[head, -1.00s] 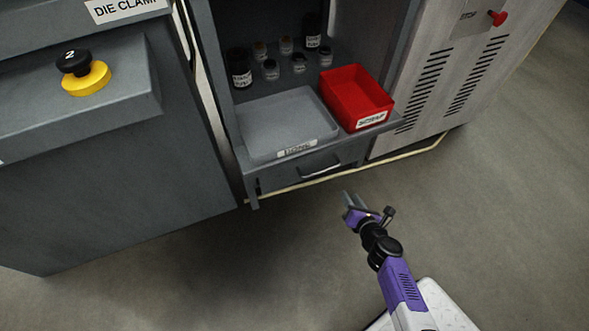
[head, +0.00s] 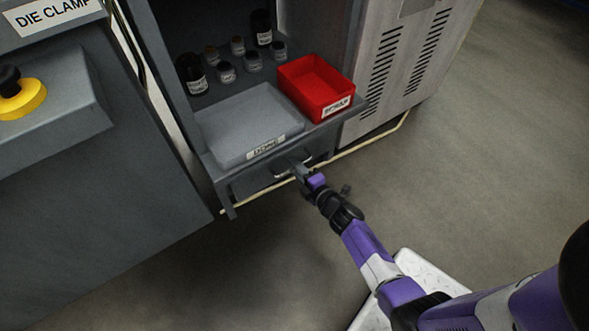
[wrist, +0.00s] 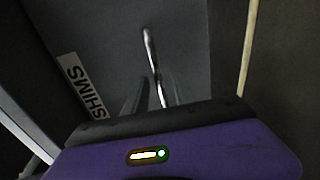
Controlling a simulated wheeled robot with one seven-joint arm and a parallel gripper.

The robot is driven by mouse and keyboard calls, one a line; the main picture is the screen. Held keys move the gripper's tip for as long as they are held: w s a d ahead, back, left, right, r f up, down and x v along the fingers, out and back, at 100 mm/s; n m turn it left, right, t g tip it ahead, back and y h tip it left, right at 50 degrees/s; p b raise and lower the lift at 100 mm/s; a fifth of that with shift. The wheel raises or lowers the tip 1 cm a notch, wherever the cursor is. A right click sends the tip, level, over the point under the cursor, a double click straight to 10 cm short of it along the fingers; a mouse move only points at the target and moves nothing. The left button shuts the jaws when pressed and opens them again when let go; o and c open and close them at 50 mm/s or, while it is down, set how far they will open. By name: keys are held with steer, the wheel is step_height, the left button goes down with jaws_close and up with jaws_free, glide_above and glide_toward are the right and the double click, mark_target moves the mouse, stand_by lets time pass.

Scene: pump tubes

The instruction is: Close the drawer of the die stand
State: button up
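The die stand (head: 212,168) is a grey cabinet with a shelf. Its drawer (head: 255,181) is below the shelf, with a curved metal handle (head: 283,165) on its front. How far the drawer stands out is hard to tell. The handle also shows in the wrist view (wrist: 151,55), beside a white SHIMS label (wrist: 84,87). My gripper (head: 299,170) is at the right part of the handle. In the wrist view its fingers (wrist: 157,95) are apart, with the lower end of the handle showing between them. Contact cannot be made out.
A grey tray (head: 215,153) labelled DONE and a red bin (head: 322,113) labelled SCRAP stand on the shelf above the drawer. Several dark bottles are behind them. A pale cable (head: 350,152) runs along the floor. The floor to the right is clear.

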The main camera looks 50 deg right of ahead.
steer(key=shift+w+d, duration=0.1)
steer(key=shift+w, duration=0.3)
jaws_close()
steer(key=shift+f, duration=0.1)
stand_by(1.1)
